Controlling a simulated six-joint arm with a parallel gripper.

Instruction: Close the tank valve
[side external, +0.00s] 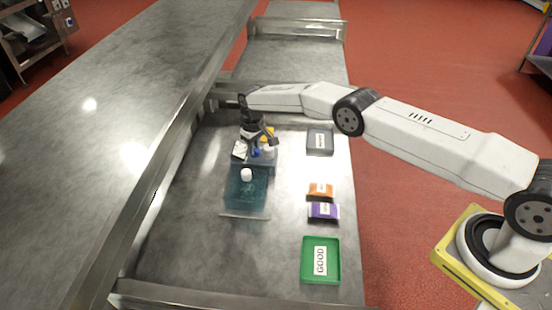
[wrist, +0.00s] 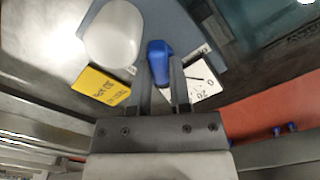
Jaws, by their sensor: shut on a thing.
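A blue valve handle (wrist: 157,57) shows in the wrist view at the tips of my gripper (wrist: 163,82). My fingers are shut on it. In the side view my gripper (side external: 257,143) is low at a blue-grey base behind the teal see-through tank (side external: 246,190), and a small blue spot (side external: 255,153) of the handle shows there. A white dial label (wrist: 204,82) lies right of my fingers and a yellow label (wrist: 103,87) left of them. The fingers partly hide the handle, and I cannot tell how far it is turned.
A white rounded cylinder (wrist: 113,35) stands close left of the handle. On the steel table are a grey tray (side external: 320,141), an orange packet (side external: 320,190), a purple packet (side external: 323,211) and a green tray (side external: 334,275). A metal rail (side external: 180,130) runs along the left.

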